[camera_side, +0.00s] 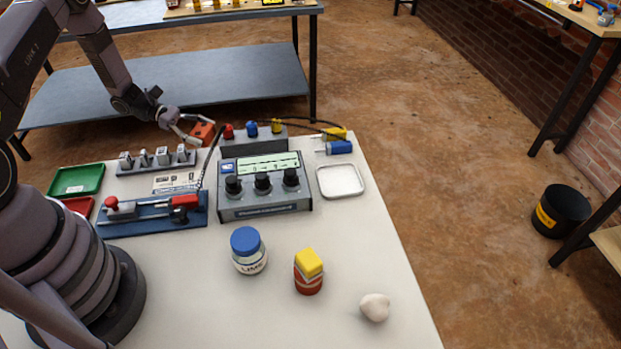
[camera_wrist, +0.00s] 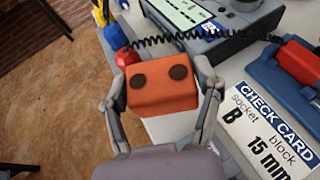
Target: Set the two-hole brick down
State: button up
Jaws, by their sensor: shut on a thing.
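The two-hole brick (camera_wrist: 162,88) is an orange-red block with two dark round holes on the face toward the wrist camera. My gripper (camera_wrist: 162,95) is shut on it, one finger on each side. In the side view the brick (camera_side: 203,132) shows at the far edge of the white table (camera_side: 345,235), behind the metal block rack and left of the terminal box. My gripper (camera_side: 192,131) reaches it from the left. In the wrist view, floor shows to the left of the brick and tabletop below it. I cannot tell whether its underside touches anything.
A three-knob console (camera_side: 265,188) and terminal box (camera_side: 252,143) stand close right of the brick. A metal block rack (camera_side: 156,161), check card (camera_side: 177,183) and blue-based tool (camera_side: 153,213) lie nearer. A white tray (camera_side: 341,180) and lime jar (camera_side: 248,251) stand further right. The front table has free room.

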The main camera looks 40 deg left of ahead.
jog(key=shift+f, duration=0.25)
jog(key=shift+f, duration=0.35)
jog(key=o, duration=1.2)
jog(key=shift+o, duration=0.2)
